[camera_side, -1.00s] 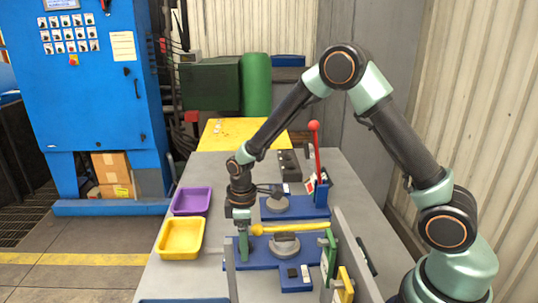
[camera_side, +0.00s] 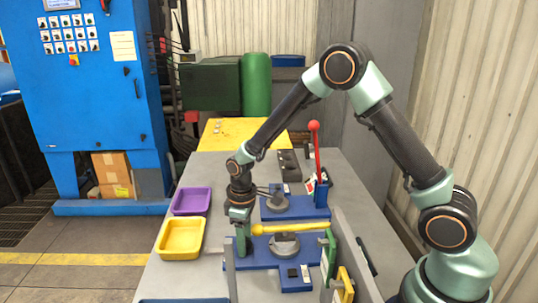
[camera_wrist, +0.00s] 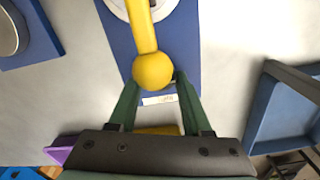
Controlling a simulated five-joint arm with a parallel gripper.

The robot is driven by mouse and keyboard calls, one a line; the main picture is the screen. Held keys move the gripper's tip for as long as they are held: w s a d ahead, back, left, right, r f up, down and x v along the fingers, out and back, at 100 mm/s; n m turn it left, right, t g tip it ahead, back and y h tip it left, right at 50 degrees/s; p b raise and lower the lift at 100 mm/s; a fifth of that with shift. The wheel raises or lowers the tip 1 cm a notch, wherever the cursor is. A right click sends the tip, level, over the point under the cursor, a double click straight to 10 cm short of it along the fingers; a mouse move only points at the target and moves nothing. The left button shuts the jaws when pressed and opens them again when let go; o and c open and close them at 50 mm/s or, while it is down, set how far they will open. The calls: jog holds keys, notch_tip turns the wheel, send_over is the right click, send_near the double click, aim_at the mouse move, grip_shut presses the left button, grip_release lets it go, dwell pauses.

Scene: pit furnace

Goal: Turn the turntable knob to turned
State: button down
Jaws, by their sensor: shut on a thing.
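A yellow rod (camera_side: 295,229) with a yellow ball end (camera_wrist: 153,71) reaches across the front blue base. A round pale turntable disc (camera_side: 285,244), with a darker raised piece on top, sits on that base under the rod. In the wrist view only the disc's edge (camera_wrist: 117,7) shows, at the top, partly covered by the rod. My gripper (camera_side: 243,248) is at the left end of the base. Its green fingers (camera_wrist: 155,84) stand on both sides of the ball and are shut on it. The exact contact is partly hidden behind the ball.
A second blue base with a grey disc (camera_side: 278,204) and a red-knobbed lever (camera_side: 315,150) stand behind. Yellow (camera_side: 180,238) and purple (camera_side: 191,201) trays are at left, and a blue tray (camera_wrist: 285,110) is nearby. Upright grey and green plates stand close in front.

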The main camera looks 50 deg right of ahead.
jog(key=shift+m, duration=1.4)
jog(key=shift+c, duration=1.8)
grip_release()
notch_tip(320, 180, up, 12)
